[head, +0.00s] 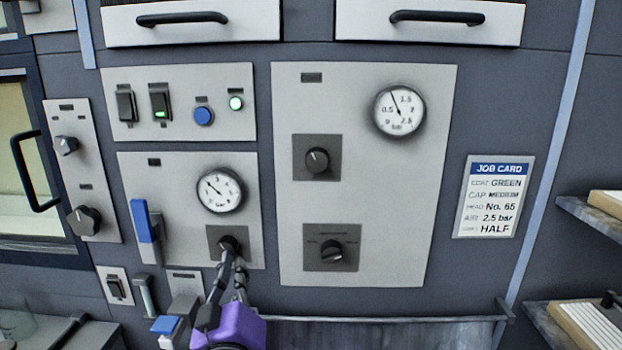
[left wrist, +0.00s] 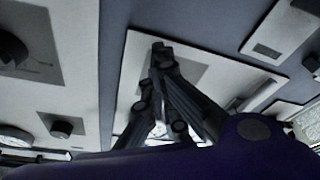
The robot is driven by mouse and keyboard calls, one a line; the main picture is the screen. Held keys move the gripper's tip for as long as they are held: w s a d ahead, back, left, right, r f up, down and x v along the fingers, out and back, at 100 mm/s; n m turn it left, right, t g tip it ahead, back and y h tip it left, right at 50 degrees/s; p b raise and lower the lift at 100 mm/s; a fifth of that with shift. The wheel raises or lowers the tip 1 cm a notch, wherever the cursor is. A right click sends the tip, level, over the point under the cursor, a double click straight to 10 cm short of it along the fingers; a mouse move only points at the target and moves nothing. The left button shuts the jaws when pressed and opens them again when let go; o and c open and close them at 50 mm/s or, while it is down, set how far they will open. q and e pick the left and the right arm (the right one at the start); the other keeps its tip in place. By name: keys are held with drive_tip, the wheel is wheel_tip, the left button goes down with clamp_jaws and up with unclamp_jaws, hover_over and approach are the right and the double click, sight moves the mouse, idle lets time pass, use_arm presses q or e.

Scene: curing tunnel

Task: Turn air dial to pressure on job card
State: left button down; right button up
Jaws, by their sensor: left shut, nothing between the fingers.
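The job card (head: 494,197) hangs at the right and reads AIR 2.5 bar. A round gauge (head: 220,190) on the lower left panel has its needle pointing up and left. Below it, a dark knob (head: 229,243) sits on a dark square plate. My left gripper (head: 231,256) is shut, with its fingertips at this knob and partly covering it; I cannot tell whether they touch. In the left wrist view the closed fingers (left wrist: 160,52) are over a grey plate. A bar gauge (head: 399,109) on the middle panel has its needle up and left, above another knob (head: 317,160).
A selector knob (head: 332,254) is low on the middle panel. A blue lever (head: 145,221) stands left of the left gauge. Switches, a blue button (head: 203,116) and a lit green lamp (head: 236,103) are above. A rail (head: 390,319) runs below the panels. Shelves (head: 590,215) jut out at right.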

use_arm(q)
drive_tip(key=shift+r, duration=0.3)
drive_tip(key=shift+a, duration=0.1)
drive_tip(key=shift+a+f+b, duration=0.25)
drive_tip(key=shift+f+b, duration=0.05)
drive_tip(key=shift+f, duration=0.1)
drive_tip(key=shift+a, duration=0.1)
drive_tip(key=shift+w+a+f, duration=0.1)
drive_tip(key=shift+a+f, duration=0.1)
drive_tip(key=shift+a, duration=0.1)
idle(0.4)
drive_tip(key=r+v, duration=0.1)
drive_tip(key=v, duration=0.4)
drive_tip(key=shift+s+a+f, duration=0.2)
drive_tip(key=shift+s+f, duration=0.1)
drive_tip(key=shift+s, duration=0.25)
